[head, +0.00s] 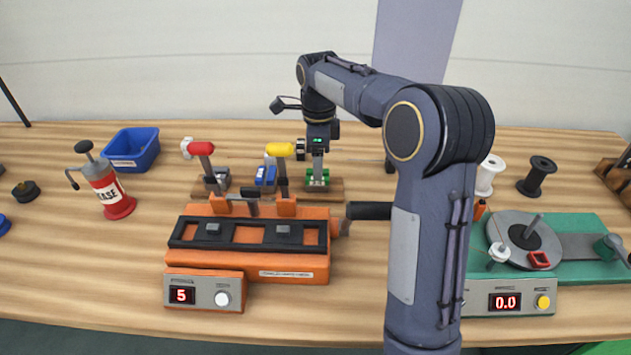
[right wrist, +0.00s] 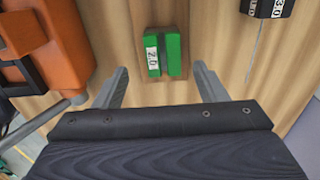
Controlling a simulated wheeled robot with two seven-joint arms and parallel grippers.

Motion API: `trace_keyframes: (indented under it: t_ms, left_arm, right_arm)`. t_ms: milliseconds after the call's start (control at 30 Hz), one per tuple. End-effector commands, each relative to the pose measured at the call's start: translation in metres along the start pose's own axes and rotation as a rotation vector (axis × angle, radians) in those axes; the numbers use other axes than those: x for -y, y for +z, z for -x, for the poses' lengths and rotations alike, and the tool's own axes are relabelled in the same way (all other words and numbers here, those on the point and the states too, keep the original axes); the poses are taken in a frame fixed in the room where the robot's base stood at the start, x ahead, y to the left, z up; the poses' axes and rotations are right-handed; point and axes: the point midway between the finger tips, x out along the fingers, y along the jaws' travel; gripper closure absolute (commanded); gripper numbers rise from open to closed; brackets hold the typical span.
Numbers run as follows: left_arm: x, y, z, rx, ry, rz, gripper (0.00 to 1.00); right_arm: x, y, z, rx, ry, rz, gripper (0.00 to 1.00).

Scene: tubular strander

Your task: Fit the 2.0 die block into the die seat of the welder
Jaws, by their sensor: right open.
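The green 2.0 die block (head: 318,183) stands on the wooden strip behind the orange welder. In the right wrist view the block (right wrist: 153,55) shows its white 2.0 label, with a groove down its middle. My right gripper (head: 318,170) points down over it in the head view. In the wrist view my right gripper (right wrist: 160,80) is open and empty, its fingers spread wider than the block, one to each side. The orange welder (head: 300,268) has a dark frame on top; I cannot clearly make out which part is the die seat. My left gripper is out of view.
A blue block (head: 265,176) and a grey block (head: 216,180) are left of the green one. A blue bin (head: 133,150) stands left.

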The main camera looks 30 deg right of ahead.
Motion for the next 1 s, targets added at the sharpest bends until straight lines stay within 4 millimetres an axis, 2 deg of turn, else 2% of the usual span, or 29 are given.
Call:
trace_keyframes:
  t_ms: [100, 233, 567, 1000]
  left_arm:
    - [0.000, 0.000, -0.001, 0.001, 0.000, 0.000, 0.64]
    - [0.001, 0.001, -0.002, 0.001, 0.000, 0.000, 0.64]
    - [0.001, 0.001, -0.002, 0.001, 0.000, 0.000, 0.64]
    - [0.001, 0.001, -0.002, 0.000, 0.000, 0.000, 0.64]
  right_arm:
    - [0.002, 0.001, -0.020, -0.002, 0.004, 0.002, 0.35]
    - [0.002, 0.001, -0.037, -0.001, 0.003, 0.002, 0.35]
    - [0.003, 0.001, -0.044, 0.001, 0.000, 0.002, 0.35]
    - [0.003, 0.001, -0.043, 0.001, 0.001, 0.003, 0.92]
